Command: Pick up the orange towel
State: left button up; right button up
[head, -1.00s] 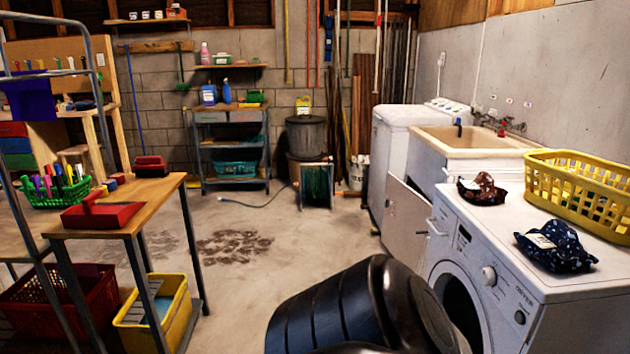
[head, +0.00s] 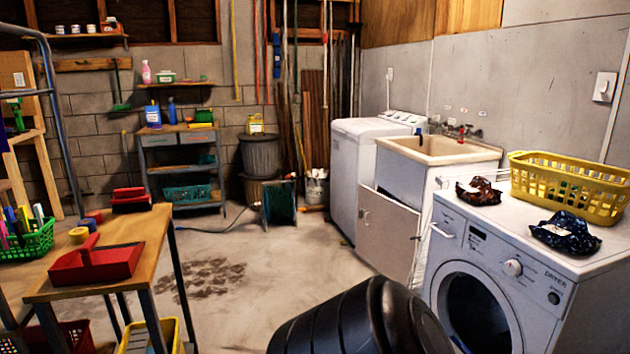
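I see no orange towel in the head view. Two patterned cloth items, cap-like in shape, lie on top of the white dryer (head: 585,285): a dark red one (head: 479,190) and a dark blue one (head: 566,233). The dryer's round door is dark, and I cannot make out what is inside. A yellow laundry basket (head: 560,190) stands behind them on the dryer; its contents are mostly hidden. Neither of my grippers is in view.
A cabinet door (head: 385,240) hangs open below the sink (head: 440,152). A hose lies near the back shelf (head: 180,139). The middle floor (head: 280,265) is clear.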

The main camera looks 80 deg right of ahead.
aim_at(479, 191)
jog(key=z, duration=2.1)
jog(key=i, duration=1.65)
jog(key=z, duration=2)
jog(key=i, duration=1.1)
jog(key=u, duration=0.1)
